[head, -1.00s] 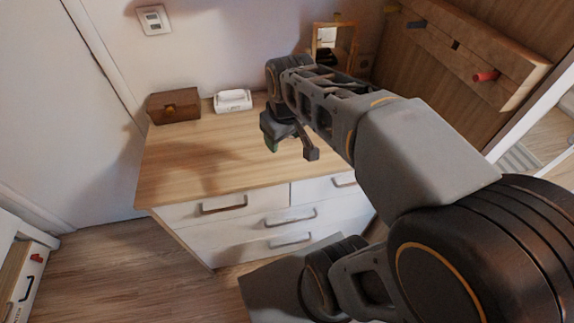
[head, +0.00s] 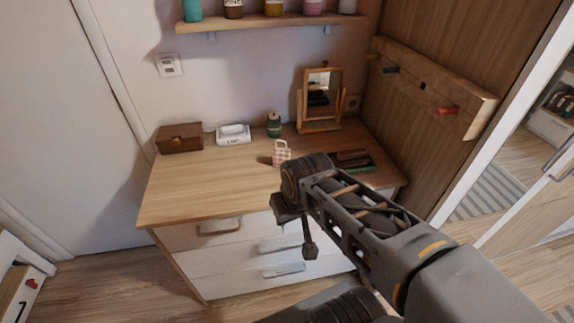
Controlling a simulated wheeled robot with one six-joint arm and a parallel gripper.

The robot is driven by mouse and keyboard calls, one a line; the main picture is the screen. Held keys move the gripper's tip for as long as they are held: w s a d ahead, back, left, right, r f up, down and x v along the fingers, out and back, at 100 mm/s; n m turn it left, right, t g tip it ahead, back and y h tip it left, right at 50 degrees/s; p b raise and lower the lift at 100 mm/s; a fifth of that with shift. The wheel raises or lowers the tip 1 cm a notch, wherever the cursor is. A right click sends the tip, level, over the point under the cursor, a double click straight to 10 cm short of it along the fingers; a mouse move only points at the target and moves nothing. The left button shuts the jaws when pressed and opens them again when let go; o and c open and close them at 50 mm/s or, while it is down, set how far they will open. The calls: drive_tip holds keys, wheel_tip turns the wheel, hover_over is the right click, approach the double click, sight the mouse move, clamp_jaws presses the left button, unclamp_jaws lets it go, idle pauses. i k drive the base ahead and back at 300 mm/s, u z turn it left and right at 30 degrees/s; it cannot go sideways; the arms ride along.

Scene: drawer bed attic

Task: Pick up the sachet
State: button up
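A small pink-and-white checked pouch with a loop on top, which looks like the sachet (head: 281,155), stands on the wooden top of the dresser (head: 205,190), right of the middle. My gripper (head: 297,228) is in front of the dresser's front edge, nearer to me than the sachet and below it in the picture. Its two fingers are apart and I see nothing between them. The sachet is in plain view, close above my wrist in the picture; the gripper does not touch it.
A brown box (head: 180,138), a white wipes pack (head: 233,134), a green jar (head: 274,125) and a tilting mirror (head: 320,100) stand along the back. A dark green tray-like item (head: 352,160) lies right. The dresser top's left half is clear. A shelf (head: 265,22) hangs above.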

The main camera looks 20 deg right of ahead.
sight(279, 155)
drive_tip(key=k, duration=0.95)
drive_tip(key=u, duration=0.95)
drive_tip(key=i, duration=1.25)
drive_tip(key=z, duration=0.65)
drive_tip(key=i, duration=0.45)
drive_tip(key=z, duration=0.55)
